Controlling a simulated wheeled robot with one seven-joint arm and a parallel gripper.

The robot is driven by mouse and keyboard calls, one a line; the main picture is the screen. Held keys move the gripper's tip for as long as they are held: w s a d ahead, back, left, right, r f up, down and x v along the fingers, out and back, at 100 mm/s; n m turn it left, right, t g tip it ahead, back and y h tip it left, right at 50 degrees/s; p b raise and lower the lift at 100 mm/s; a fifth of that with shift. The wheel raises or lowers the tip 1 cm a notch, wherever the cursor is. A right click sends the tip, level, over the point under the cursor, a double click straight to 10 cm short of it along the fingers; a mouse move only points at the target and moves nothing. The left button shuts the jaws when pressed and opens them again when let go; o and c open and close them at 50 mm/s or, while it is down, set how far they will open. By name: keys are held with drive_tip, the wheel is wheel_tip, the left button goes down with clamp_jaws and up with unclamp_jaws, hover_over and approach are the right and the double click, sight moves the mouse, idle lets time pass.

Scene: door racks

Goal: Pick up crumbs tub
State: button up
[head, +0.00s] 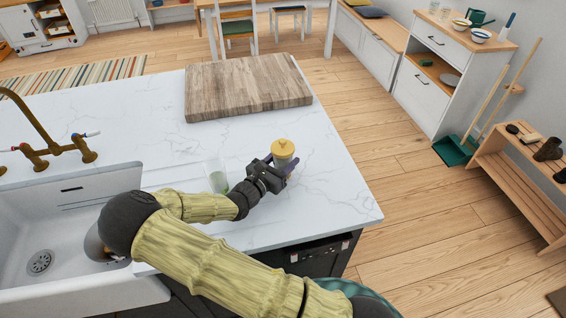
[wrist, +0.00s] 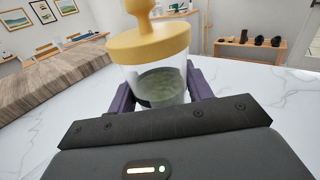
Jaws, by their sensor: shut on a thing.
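The crumbs tub (head: 283,152) is a clear tub with a yellow knobbed lid and greyish-green contents. It stands upright at the white marble counter, near its right part. In the wrist view the tub (wrist: 160,75) is between the purple fingers. My gripper (head: 281,166) is shut on the tub, with one finger on each side of it. In the wrist view my gripper (wrist: 156,95) hides the tub's base. I cannot tell whether the base touches the counter.
A clear glass (head: 216,177) with green contents stands just left of my gripper. A wooden board (head: 247,87) lies behind on the counter (head: 330,205). A white sink (head: 75,270) with a brass tap (head: 50,145) is at the left. The counter right of the tub is clear.

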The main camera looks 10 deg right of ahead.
sight(283, 140)
wheel_tip(283, 140, up, 9)
drive_tip(key=shift+r+b, duration=0.1)
drive_tip(key=shift+b, duration=0.3)
idle(0.4)
